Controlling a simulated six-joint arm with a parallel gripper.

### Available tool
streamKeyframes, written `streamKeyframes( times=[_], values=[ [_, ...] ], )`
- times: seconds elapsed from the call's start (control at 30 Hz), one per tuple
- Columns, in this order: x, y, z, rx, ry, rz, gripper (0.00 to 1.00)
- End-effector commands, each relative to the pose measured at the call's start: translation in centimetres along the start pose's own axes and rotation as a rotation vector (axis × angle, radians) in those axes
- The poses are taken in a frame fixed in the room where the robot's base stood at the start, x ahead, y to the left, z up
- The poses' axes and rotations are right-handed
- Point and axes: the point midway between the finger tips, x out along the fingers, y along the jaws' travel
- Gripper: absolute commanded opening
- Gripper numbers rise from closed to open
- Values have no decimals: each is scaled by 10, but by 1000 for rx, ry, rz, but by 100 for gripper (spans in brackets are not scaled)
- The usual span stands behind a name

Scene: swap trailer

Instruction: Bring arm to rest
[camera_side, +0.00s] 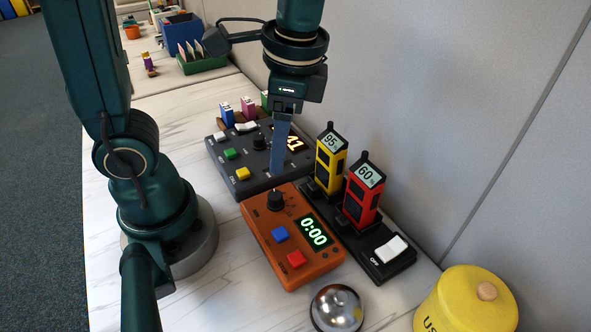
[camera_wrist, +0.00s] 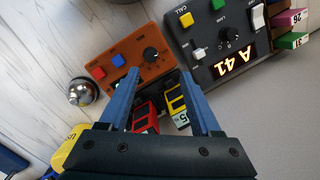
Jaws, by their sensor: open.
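My gripper (camera_side: 281,145) hangs pointing down over the dark grey console (camera_side: 200,153), near its right side. In the wrist view my gripper (camera_wrist: 165,95) shows two blue fingers spread apart with nothing held between them. The teal arm stands on its round base at the left of the desk. The exact height of the fingertips above the console cannot be told.
An orange timer (camera_side: 262,232) reads 0:00. Yellow (camera_side: 329,170) and red (camera_side: 361,192) handsets stand in a black charger (camera_side: 398,268) with its switch marked OFF. A silver bell (camera_side: 337,308) and yellow canister (camera_side: 466,303) sit in front. Numbered tags stand behind the console.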

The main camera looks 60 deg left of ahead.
Motion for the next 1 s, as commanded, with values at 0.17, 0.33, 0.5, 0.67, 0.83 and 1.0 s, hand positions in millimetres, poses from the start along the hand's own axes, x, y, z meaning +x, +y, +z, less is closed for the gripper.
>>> streamKeyframes(
  times=[0.17,0.33,0.5,0.67,0.83,1.0],
  values=[
    [-17,1,18,-179,196,-34,65],
    [-23,5,28,-356,377,-54,65],
    [-21,10,31,-506,518,-50,65],
    [-14,14,27,-607,574,-16,65],
    [-16,12,24,-631,589,-13,65],
    [-17,12,24,-628,588,-14,65]
  ],
)
